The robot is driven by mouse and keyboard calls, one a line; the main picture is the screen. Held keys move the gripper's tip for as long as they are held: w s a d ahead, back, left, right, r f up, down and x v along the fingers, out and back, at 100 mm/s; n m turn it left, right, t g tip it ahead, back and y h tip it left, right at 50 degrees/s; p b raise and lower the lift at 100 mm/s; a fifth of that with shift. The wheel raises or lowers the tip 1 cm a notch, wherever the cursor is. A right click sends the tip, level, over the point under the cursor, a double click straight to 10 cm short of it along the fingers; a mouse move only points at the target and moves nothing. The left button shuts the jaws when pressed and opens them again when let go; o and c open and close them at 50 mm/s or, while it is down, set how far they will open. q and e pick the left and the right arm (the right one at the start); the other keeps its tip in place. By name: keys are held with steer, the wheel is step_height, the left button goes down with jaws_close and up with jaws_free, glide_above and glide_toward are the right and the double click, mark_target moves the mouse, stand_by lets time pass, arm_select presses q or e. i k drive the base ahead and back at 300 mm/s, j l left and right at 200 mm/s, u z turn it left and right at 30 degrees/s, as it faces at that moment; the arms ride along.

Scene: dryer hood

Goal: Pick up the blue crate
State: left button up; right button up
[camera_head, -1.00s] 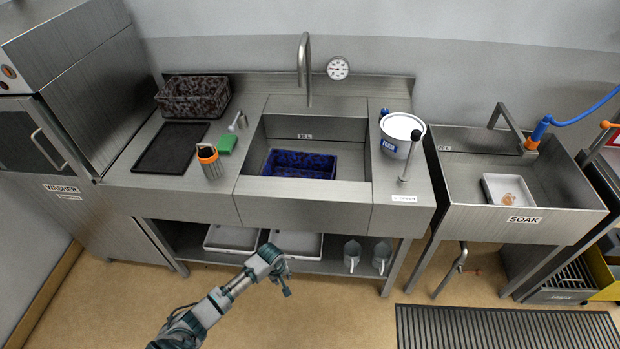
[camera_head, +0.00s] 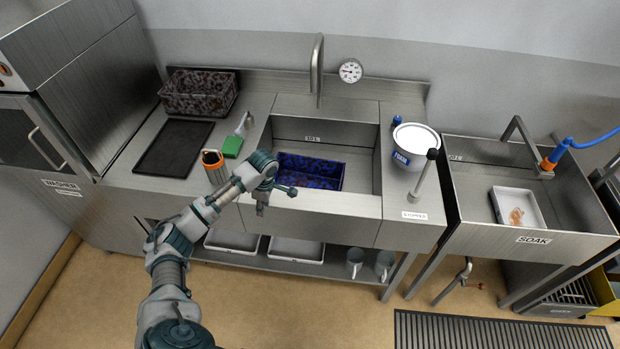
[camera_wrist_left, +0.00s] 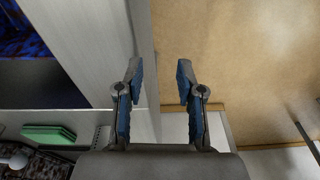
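The blue crate (camera_head: 312,171) has a dark mottled pattern and sits inside the sink basin, against its left part. In the left wrist view a corner of the crate (camera_wrist_left: 20,38) shows at the upper left. My left gripper (camera_head: 277,200) is at the sink's front edge, in front of and left of the crate, apart from it. In the left wrist view the gripper (camera_wrist_left: 158,75) has its two blue-padded fingers apart with nothing between them. The floor and the counter's front edge show beyond them. My right gripper is not in view.
A tall faucet (camera_head: 317,70) stands behind the sink. A dark brown mottled crate (camera_head: 199,94), a black mat (camera_head: 172,149), a green sponge (camera_head: 233,146) and an orange-rimmed cup (camera_head: 213,166) are on the left counter. A white tub (camera_head: 410,146) stands right of the sink.

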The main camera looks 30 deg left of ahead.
mark_target(294, 169)
steer(key=i, duration=1.25)
